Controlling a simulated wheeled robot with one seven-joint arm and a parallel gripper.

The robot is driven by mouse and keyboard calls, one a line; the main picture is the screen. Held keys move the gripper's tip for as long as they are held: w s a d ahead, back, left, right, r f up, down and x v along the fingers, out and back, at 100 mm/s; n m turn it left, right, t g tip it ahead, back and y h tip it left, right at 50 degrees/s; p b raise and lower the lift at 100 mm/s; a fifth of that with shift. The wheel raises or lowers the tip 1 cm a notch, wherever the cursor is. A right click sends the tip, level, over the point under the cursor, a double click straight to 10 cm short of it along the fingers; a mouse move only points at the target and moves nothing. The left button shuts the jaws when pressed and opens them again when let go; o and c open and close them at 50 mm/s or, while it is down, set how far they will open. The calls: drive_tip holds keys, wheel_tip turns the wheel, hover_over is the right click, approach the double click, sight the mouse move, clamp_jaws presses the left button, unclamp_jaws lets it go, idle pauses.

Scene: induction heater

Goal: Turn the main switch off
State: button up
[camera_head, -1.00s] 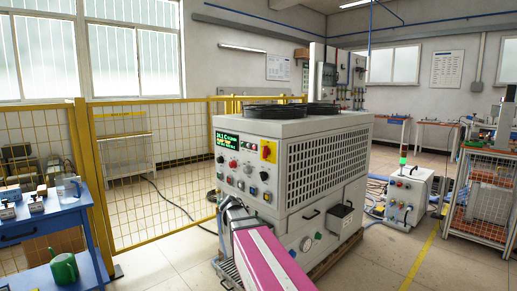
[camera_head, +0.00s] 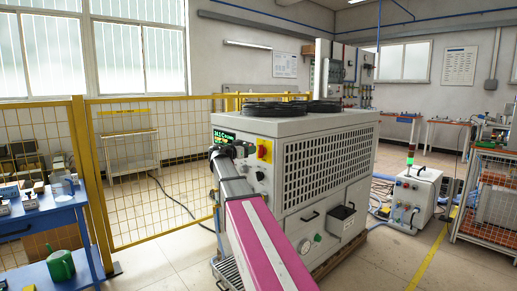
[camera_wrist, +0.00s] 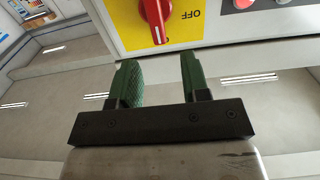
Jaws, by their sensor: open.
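The main switch is a red rotary handle (camera_wrist: 156,16) on a yellow plate (camera_wrist: 188,30) at the top of the wrist view. The word OFF appears upside down beside it, and the handle's white-marked end points down in that picture. In the head view the yellow plate (camera_head: 264,150) is on the front panel of the grey machine (camera_head: 228,178). My gripper (camera_wrist: 159,68) is open and empty, its two green fingers apart just short of the panel and not touching the handle. In the head view my gripper (camera_head: 241,149) is left of the switch, hiding several panel controls.
A red button (camera_wrist: 242,3) and other knobs sit near the switch. A yellow mesh fence (camera_head: 150,185) stands behind, and a blue table (camera_head: 40,218) with a green watering can (camera_head: 61,264) is at left.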

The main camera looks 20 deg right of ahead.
sight(259, 147)
drive_tip(key=shift+x, duration=3.2)
clamp_jaws()
